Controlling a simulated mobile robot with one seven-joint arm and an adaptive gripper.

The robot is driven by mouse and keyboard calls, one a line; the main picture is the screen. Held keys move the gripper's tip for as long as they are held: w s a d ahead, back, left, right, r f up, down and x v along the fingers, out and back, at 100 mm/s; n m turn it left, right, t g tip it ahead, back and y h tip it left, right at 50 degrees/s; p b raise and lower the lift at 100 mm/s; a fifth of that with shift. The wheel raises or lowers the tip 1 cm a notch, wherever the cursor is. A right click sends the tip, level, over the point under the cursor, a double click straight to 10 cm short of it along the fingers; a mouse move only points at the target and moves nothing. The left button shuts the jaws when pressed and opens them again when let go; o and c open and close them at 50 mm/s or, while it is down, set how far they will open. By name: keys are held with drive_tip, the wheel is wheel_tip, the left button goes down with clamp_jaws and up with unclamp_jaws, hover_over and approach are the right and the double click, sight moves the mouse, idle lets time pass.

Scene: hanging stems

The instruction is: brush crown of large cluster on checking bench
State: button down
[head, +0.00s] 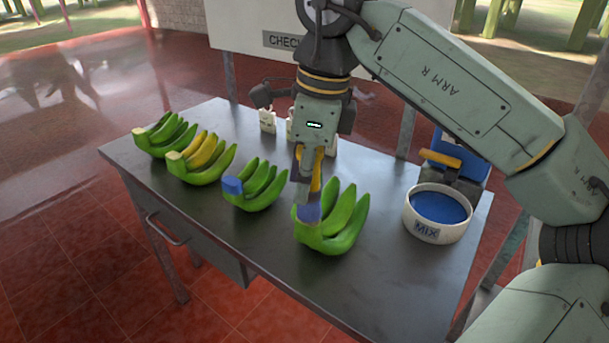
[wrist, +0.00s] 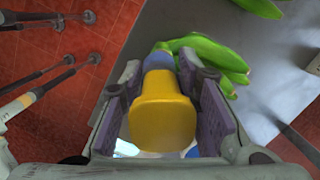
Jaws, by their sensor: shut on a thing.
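The large green cluster (head: 340,228) lies at the front of the checking bench (head: 385,262), its crown end toward the left. My gripper (head: 307,185) is above that crown, pointing down, and is shut on a yellow-handled brush (wrist: 165,118). The brush's yellow handle also shows between the fingers in the head view (head: 316,168). Blue shows at the crown under the fingers; I cannot tell how much is brush tip and how much is coated crown. In the wrist view the large cluster (wrist: 212,55) lies just beyond the brush.
A cluster with a blue crown (head: 262,192) lies to the left. Two more clusters (head: 207,160) (head: 168,137) with pale crowns lie farther left. A white MIX bowl (head: 428,230) of blue liquid stands right. A blue container (head: 460,150) is behind it. The bench's front left is clear.

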drive_tip(key=shift+f+b, duration=0.5)
drive_tip(key=shift+f, duration=0.15)
idle(0.5)
drive_tip(key=shift+a, duration=0.1)
drive_tip(key=shift+w+a+r, duration=0.15)
drive_tip(key=shift+w+a, duration=0.15)
drive_tip(key=shift+a, duration=0.1)
drive_tip(key=shift+s+d, duration=0.3)
drive_tip(key=shift+d, duration=0.2)
drive_tip(key=shift+s+d, duration=0.3)
drive_tip(key=shift+d, duration=0.2)
drive_tip(key=shift+w+a, duration=0.1)
drive_tip(key=shift+a, duration=0.1)
drive_tip(key=shift+w+a, duration=0.5)
drive_tip(key=shift+a, duration=0.3)
drive_tip(key=shift+d, duration=0.1)
idle(0.4)
